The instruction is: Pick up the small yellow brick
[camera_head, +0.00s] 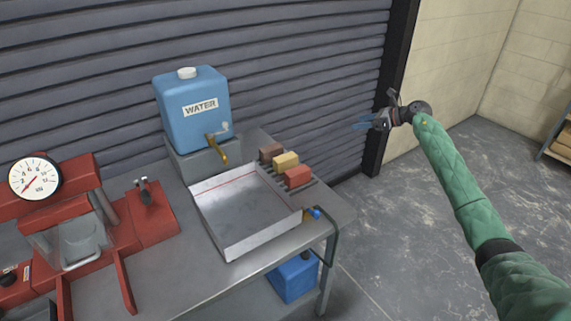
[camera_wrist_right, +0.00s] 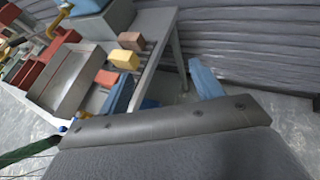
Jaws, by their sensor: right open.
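The small yellow brick (camera_head: 285,161) sits between a brown brick (camera_head: 270,151) and a red brick (camera_head: 297,176) on a dark slatted rack at the table's right edge. It also shows in the right wrist view (camera_wrist_right: 124,59), left of centre, with the red brick partly hidden behind a blue finger. My right gripper (camera_head: 364,123) is open and empty, out to the right of the table and apart from the bricks. Its two blue fingers (camera_wrist_right: 160,88) stand wide apart in the wrist view. My left gripper is not in view.
A metal tray (camera_head: 225,246) with raised walls lies left of the bricks. A blue water tank (camera_head: 190,125) with a brass tap stands behind it. A red machine with a dial (camera_head: 34,178) fills the left. The floor (camera_head: 400,200) right of the table is clear.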

